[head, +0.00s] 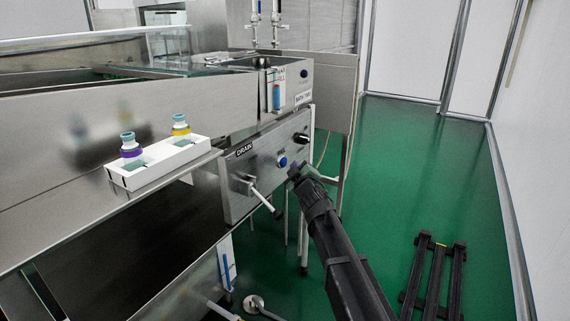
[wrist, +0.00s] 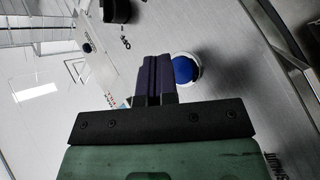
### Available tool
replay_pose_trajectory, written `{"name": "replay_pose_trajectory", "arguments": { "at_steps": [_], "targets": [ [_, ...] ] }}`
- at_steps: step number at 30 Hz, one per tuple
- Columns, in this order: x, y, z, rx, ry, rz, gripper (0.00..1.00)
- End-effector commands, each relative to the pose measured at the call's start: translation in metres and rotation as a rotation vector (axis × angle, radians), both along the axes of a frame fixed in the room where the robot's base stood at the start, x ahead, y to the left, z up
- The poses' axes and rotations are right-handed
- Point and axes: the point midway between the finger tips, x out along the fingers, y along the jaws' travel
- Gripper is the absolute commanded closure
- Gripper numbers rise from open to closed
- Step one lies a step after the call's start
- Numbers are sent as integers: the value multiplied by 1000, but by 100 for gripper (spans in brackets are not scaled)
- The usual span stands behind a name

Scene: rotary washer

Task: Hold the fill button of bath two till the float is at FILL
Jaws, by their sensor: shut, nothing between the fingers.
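The blue fill button (head: 282,161) sits in a pale ring on the steel control panel (head: 262,160) below bath two. It also shows in the wrist view (wrist: 184,70), just right of my fingertips. My gripper (head: 293,171) is shut and empty, close in front of the panel and slightly right of the button. In the wrist view its dark fingers (wrist: 154,72) are together beside the button; I cannot tell if they touch the panel. The sight gauge (head: 276,97) with a blue float stands on the bath's end face; its marks are too small to read.
A DRAIN lever (head: 262,198) sticks out of the panel, left of my arm. A black knob (head: 300,138) is at the panel's upper right. A white tray (head: 165,165) with two small bottles sits on the ledge.

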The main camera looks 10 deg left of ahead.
Motion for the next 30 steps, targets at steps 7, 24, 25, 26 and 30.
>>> {"name": "replay_pose_trajectory", "arguments": {
  "at_steps": [7,24,25,26,30],
  "targets": [
    [-10,-23,0,-1,0,-2,100],
    [-18,-44,0,-1,0,-1,100],
    [-18,-46,-1,-7,3,-10,100],
    [-16,-48,-3,-13,11,-29,100],
    [-21,-93,-30,29,189,-275,100]
  ]
}}
